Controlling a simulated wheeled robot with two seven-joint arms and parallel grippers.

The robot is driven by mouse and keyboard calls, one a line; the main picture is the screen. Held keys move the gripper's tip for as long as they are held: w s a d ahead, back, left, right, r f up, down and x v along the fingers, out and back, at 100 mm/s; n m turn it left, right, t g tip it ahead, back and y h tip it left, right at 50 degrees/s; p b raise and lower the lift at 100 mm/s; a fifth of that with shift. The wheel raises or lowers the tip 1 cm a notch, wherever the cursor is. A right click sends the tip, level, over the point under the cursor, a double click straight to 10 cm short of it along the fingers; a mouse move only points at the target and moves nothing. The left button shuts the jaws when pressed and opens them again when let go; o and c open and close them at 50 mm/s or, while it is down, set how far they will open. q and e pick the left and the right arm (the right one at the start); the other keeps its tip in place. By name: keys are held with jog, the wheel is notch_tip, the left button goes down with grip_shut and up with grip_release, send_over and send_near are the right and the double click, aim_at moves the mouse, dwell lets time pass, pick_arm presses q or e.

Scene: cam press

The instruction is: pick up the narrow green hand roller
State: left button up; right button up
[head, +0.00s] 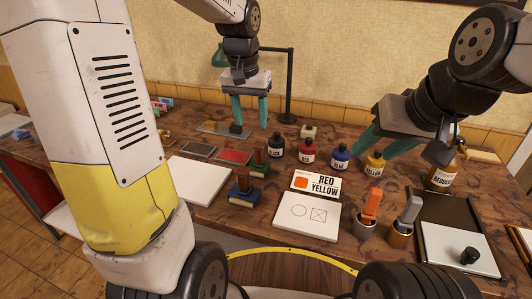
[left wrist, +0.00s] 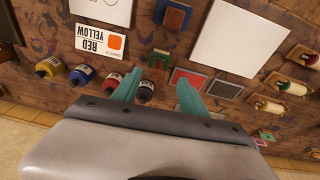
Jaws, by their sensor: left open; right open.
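Several hand rollers with pale wooden bodies lie at the right of the left wrist view: an upper one (left wrist: 309,58), a middle one (left wrist: 291,88) and a lower one (left wrist: 267,104). I cannot tell for sure which is the narrow green one. In the head view my left arm hides most of that area. My left gripper (head: 250,117) is open and empty above the back of the table; in the left wrist view its teal fingers (left wrist: 157,90) are apart, left of the rollers. My right gripper (head: 380,148) is open and empty above the yellow bottle's area.
Ink bottles, black (head: 276,145), red (head: 307,152), blue (head: 340,156) and yellow (head: 375,163), stand mid-table. A red ink pad (head: 233,157), a blue stamp (head: 244,194), a white board (head: 198,180) and a RED YELLOW card (head: 316,183) lie nearer. A dark post (head: 290,85) rises behind.

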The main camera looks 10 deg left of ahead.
pick_arm(q)
jog(key=g, duration=0.2)
send_over(260, 152)
jog(key=w, duration=0.2)
jog(key=f, duration=0.7)
jog(key=shift+w+f, duration=0.2)
jog(key=shift+f, duration=0.1)
jog(key=f, duration=0.8)
jog(key=shift+s+a, duration=0.2)
jog(key=shift+s, duration=0.2)
jog(key=shift+r, duration=0.1)
jog(key=shift+c, duration=0.2)
grip_shut()
